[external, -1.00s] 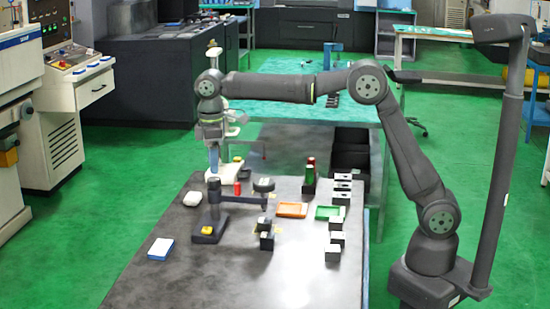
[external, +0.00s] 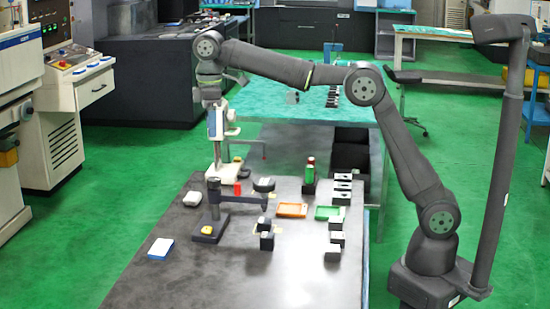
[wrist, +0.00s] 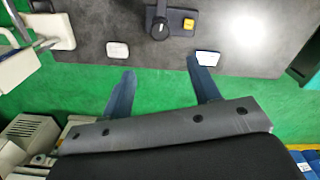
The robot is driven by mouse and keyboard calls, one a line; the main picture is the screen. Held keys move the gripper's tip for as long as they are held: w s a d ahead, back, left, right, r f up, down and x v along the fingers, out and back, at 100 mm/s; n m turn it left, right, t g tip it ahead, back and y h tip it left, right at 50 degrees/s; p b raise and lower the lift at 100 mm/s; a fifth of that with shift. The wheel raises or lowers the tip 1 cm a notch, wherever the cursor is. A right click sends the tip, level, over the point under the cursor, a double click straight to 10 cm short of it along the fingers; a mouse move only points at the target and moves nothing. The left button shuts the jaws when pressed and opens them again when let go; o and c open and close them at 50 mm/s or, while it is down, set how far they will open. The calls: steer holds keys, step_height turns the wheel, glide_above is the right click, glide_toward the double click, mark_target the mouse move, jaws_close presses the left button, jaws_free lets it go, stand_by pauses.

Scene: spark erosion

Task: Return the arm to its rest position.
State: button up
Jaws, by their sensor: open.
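My arm is raised over the far left part of the dark table (external: 150,275). My gripper (external: 212,122) hangs from the wrist in front of a white stand (external: 225,172) and is small in the external view. In the wrist view my gripper (wrist: 160,72) shows two blue fingers spread wide apart. Nothing is between them; green floor shows there. The fingertips appear near the table edge in that view, and the gripper touches nothing that I can see.
A black post stand with a yellow block (external: 207,231), a white block (external: 192,199) and a blue-white box (external: 161,248) are on the table. An orange tray (external: 278,210), a green tray (external: 316,213) and several dark blocks stand right.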

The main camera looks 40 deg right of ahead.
mark_target(214, 179)
step_height(214, 179, down, 14)
steer(key=shift+f, duration=0.65)
steer(key=m, duration=0.6)
steer(key=shift+r, duration=0.1)
steer(key=m, duration=0.7)
